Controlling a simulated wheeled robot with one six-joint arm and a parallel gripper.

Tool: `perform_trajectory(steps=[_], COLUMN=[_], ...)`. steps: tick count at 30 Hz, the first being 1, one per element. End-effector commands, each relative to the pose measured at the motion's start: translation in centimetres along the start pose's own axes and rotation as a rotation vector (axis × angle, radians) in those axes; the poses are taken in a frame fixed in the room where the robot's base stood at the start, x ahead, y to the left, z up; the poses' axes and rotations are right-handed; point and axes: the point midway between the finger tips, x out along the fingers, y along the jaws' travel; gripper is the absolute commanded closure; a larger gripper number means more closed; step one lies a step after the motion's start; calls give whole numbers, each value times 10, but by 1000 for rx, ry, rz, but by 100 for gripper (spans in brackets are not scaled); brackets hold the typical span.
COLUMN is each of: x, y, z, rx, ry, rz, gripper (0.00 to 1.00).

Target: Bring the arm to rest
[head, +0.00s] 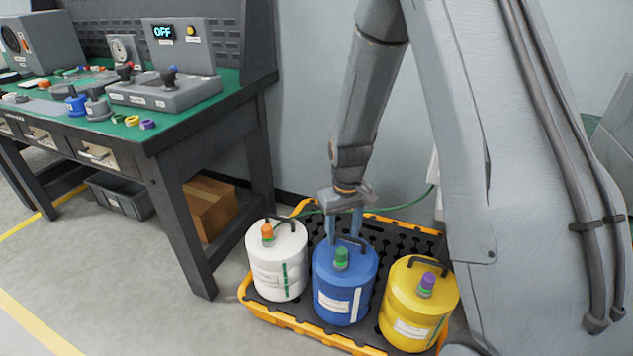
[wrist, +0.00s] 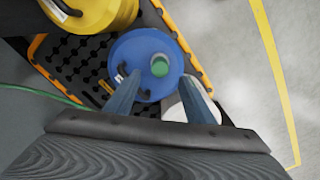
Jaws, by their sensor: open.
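My gripper (head: 344,222) points down just behind and above the blue canister (head: 344,285) in the head view. In the wrist view its two blue-grey fingers (wrist: 160,97) are spread apart, with the blue canister (wrist: 135,48) and its green cap (wrist: 159,66) seen between and beyond them. Nothing is held between the fingers. Whether a finger touches the canister or its black handle, I cannot tell. My arm reaches down from the top of the head view, bent at the wrist.
A white canister (head: 277,265) with an orange cap and a yellow canister (head: 418,305) with a purple cap flank the blue one on a black and orange spill tray (head: 255,300). A green-topped workbench (head: 160,125) stands left. A green hose (head: 405,205) runs behind. Floor at front left is clear.

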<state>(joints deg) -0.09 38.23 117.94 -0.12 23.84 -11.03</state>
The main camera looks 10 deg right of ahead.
Motion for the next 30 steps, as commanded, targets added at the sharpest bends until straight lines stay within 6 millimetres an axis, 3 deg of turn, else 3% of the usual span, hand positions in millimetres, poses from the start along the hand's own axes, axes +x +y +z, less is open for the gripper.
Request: perform_trajectory(steps=[5, 11, 21, 30], x=[-13, -66, -155, -206], y=[-6, -32, -82, -115], z=[2, 21, 83, 151], rx=[-2, -8, -20, -31], ry=[4, 11, 16, 16], rz=[0, -5, -21, -39], gripper=[51, 51, 51, 51])
